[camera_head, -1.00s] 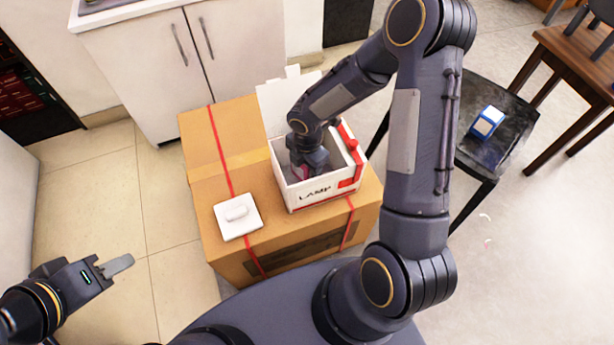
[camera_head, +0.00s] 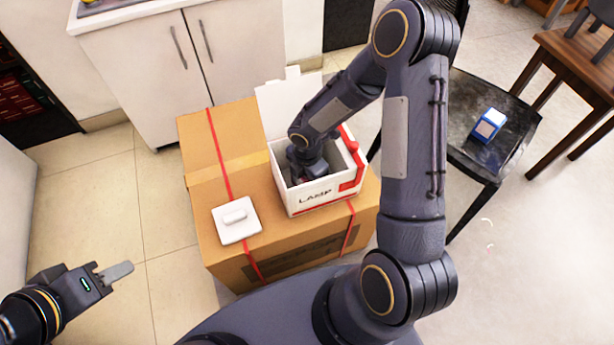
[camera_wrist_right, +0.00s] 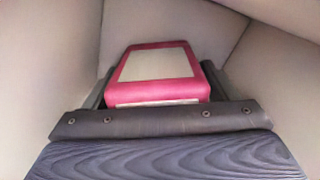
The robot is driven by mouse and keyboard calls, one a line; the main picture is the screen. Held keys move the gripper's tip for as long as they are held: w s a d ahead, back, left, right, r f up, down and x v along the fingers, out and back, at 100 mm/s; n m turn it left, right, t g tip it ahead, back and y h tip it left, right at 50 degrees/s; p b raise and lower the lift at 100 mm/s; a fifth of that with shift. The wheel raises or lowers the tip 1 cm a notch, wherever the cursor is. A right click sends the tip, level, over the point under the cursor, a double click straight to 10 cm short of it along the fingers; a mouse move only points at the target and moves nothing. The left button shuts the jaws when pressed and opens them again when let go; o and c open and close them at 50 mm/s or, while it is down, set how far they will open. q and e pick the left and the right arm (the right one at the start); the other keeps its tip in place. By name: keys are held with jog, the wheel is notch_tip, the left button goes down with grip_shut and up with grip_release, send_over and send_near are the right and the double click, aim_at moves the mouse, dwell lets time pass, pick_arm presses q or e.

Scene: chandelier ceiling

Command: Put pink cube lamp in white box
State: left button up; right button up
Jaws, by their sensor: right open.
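The white box (camera_head: 325,201), marked LAMP, stands open on a large cardboard box. My right arm reaches down into it, and the right gripper (camera_head: 308,168) is inside, its fingertips hidden in the head view. In the right wrist view the pink cube lamp (camera_wrist_right: 155,68), pink with a pale panel, lies within the box's pale walls. The right gripper's fingers (camera_wrist_right: 155,88) are open on either side of it; whether they touch it is unclear. My left gripper (camera_head: 112,273) is at the lower left, away from the boxes, seemingly empty, its jaw gap unclear.
The cardboard box (camera_head: 225,165) with red straps also holds a white square piece (camera_head: 236,220) left of the white box. A black chair (camera_head: 475,120) with a blue and white cube (camera_head: 489,124) is at right. White cabinets (camera_head: 165,70) stand behind. Floor at left is clear.

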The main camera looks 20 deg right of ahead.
jog(key=shift+r, duration=0.15)
jog(key=shift+r+p, duration=0.3)
jog(key=shift+r, duration=0.05)
notch_tip(320, 180, up, 11)
jog(key=p, duration=0.4)
jog(key=shift+r, duration=0.1)
jog(key=s+d+r+m+t, duration=0.25)
jog(key=s+r+m, duration=0.45)
jog(key=r+m, duration=0.4)
jog(key=s+a+r+m+t+y, duration=0.2)
jog(key=s+r+m, duration=0.6)
jog(key=s+m, duration=0.4)
jog(key=shift+a+r+m+t+y, duration=0.15)
jog(key=shift+a+m+t+y, duration=0.15)
jog(key=shift+t+y, duration=0.45)
jog(key=shift+d, duration=0.1)
